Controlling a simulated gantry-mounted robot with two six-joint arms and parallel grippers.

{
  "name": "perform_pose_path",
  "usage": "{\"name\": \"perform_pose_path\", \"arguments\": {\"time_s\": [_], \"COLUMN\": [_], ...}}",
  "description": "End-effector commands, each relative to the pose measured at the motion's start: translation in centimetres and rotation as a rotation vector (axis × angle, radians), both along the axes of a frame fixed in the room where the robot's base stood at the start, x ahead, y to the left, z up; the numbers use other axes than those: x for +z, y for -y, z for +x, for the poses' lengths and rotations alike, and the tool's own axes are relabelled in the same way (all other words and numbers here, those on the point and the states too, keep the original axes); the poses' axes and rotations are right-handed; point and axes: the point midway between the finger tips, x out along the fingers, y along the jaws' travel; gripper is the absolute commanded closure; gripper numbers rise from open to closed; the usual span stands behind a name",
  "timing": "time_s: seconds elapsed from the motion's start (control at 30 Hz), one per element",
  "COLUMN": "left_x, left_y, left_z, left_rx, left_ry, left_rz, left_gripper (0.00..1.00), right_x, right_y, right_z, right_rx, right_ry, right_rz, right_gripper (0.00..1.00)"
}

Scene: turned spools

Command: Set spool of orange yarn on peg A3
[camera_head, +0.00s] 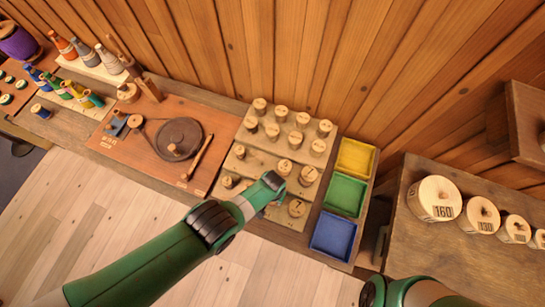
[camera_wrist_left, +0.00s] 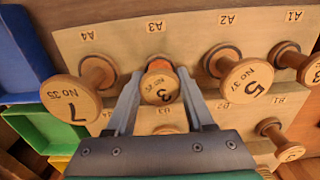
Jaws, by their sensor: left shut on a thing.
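My left gripper (camera_wrist_left: 158,95) is shut on the spool of orange yarn (camera_wrist_left: 160,84), whose pale wooden end is marked 3. A little orange shows behind that end. The spool sits in front of the board (camera_wrist_left: 120,40), just under the label A3 (camera_wrist_left: 155,26). I cannot tell whether it is fully seated, since its end hides the peg. In the head view my left gripper (camera_head: 274,188) is over the front row of the spool board (camera_head: 268,215), and the spool is hidden there. My right gripper is not in view.
Spool 7 (camera_wrist_left: 72,100) at A4 and spool 5 (camera_wrist_left: 245,82) at A2 stand close on either side. Several more spools fill the other rows. Yellow (camera_head: 356,158), green (camera_head: 345,195) and blue (camera_head: 333,236) trays lie to the right of the board.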

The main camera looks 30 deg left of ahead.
Motion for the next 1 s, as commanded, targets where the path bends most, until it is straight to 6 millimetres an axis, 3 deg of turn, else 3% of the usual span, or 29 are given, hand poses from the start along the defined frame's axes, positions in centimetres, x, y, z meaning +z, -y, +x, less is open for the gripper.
{"name": "perform_pose_path", "arguments": {"time_s": [0.6,0.63,0.7,1.0], "left_x": [-1.3,-1.2,-1.2,-1.0], "left_y": [0.0,0.0,0.0,0.0], "left_z": [0.0,0.0,0.0,0.0], "left_rx": [0.0,0.0,0.0,0.0], "left_ry": [0.0,0.0,0.0,0.0], "left_rz": [0.0,0.0,0.0,0.0], "left_gripper": [1.0,0.45,0.34,0.34], "right_x": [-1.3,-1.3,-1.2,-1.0], "right_y": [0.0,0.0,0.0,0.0], "right_z": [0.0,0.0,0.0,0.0], "right_rx": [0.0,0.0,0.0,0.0], "right_ry": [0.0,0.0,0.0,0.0], "right_rz": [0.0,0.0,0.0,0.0], "right_gripper": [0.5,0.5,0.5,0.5]}}
